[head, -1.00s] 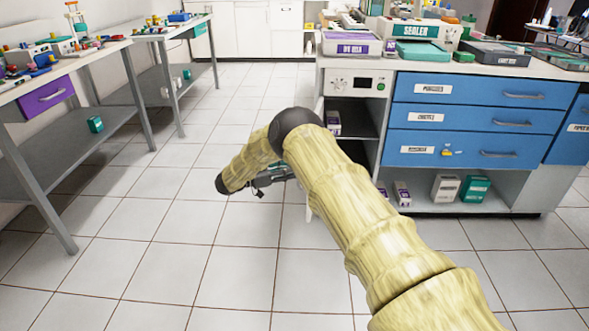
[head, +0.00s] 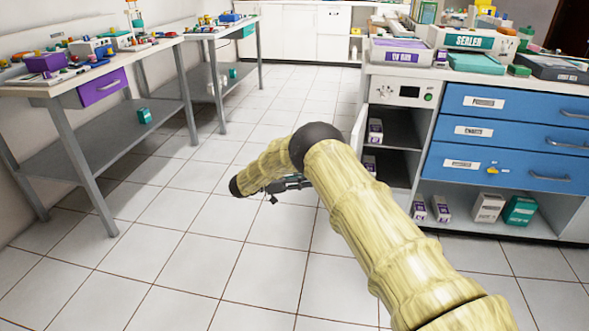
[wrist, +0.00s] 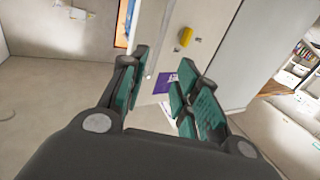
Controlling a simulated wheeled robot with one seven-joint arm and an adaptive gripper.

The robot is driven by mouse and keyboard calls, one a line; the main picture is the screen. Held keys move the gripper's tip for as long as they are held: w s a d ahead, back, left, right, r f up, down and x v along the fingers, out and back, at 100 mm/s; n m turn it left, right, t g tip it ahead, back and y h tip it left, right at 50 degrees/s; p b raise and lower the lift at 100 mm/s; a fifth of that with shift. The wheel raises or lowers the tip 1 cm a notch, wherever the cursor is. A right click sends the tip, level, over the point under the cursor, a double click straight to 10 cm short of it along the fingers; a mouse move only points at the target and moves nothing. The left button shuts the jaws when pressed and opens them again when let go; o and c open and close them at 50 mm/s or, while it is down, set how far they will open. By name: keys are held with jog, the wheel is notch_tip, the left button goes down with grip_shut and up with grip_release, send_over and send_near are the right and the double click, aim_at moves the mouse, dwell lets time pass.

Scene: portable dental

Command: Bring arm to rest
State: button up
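My arm (head: 370,230) reaches forward from the lower right of the head view, bends at a dark joint, and folds down to the left. My gripper (head: 290,184) is partly hidden behind the arm in the head view, above the tiled floor. In the wrist view my gripper (wrist: 160,95) shows its two green-padded fingers apart, with nothing held between them.
A cabinet with blue drawers (head: 505,132) stands at the right, its narrow left door (head: 359,140) ajar. Workbenches (head: 75,80) with several small items line the left wall. The tiled floor (head: 190,250) between them is clear.

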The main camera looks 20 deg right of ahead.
jog(key=shift+f, duration=0.1)
jog(key=s+a+f+n+t+y, duration=0.3)
jog(key=s+f+n+t+y, duration=0.25)
jog(key=f, duration=0.45)
jog(key=s+a+f+n+t+y, duration=0.3)
jog(key=s+f+n+t, duration=0.2)
jog(key=f+n+t, duration=0.4)
jog(key=s+a+f+n+g+y, duration=0.1)
jog(key=s+f+g+y, duration=0.25)
jog(key=s, duration=0.65)
jog(key=s+a+f+n+g+y, duration=0.15)
jog(key=s+f, duration=0.25)
jog(key=s, duration=0.7)
jog(key=s+a+f+n+g+y, duration=0.1)
jog(key=s+a+f+g+y, duration=0.15)
jog(key=s, duration=0.75)
jog(key=s+r+g+y, duration=0.25)
jog(key=s+g, duration=0.25)
jog(key=s, duration=1.4)
notch_tip(320, 180, up, 31)
jog(key=p, duration=3)
jog(key=shift+n, duration=0.4)
